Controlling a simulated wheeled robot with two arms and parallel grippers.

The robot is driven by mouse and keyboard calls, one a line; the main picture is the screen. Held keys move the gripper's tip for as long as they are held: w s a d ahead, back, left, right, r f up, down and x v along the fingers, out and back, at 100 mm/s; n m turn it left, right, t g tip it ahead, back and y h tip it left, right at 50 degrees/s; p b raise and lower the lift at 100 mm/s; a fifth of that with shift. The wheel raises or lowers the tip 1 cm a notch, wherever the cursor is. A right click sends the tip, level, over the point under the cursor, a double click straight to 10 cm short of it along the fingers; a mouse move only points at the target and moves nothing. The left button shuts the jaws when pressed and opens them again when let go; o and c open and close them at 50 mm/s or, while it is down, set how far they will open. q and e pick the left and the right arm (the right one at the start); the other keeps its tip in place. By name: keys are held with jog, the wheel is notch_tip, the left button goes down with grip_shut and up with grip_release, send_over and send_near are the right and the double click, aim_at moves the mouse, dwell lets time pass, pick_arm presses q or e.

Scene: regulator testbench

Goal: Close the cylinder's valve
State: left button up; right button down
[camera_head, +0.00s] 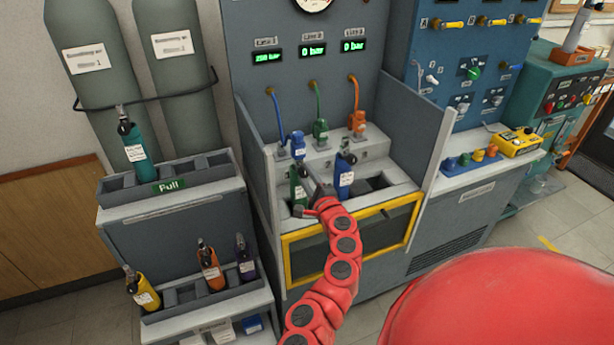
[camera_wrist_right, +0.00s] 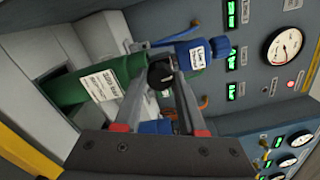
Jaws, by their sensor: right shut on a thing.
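A green cylinder (camera_head: 298,192) with a white label stands in the left slot of the test bench; it also shows in the right wrist view (camera_wrist_right: 95,88). Its black valve knob (camera_wrist_right: 160,74) is at its top end, between the fingers of my right gripper (camera_wrist_right: 158,78). The gripper (camera_head: 316,193) is shut on this knob. A blue connector (camera_wrist_right: 196,52) with a label is close by the valve; it also shows in the head view (camera_head: 297,143). I cannot tell how firmly it is joined. My left gripper is out of view.
A blue cylinder (camera_head: 345,180) stands just right of the green one. The bench's displays (camera_head: 312,50) read about 250, 0 and 0 bar. Side panels (camera_head: 412,130) flank the bench. A rack (camera_head: 170,225) with several cylinders stands at left.

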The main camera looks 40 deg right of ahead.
jog(key=shift+m, duration=0.5)
jog(key=shift+c, duration=2.4)
grip_release()
jog(key=p+v, duration=0.2)
jog(key=v, duration=1.5)
jog(key=shift+s+p, duration=0.25)
jog(key=shift+p, duration=0.05)
jog(key=shift+f, duration=0.15)
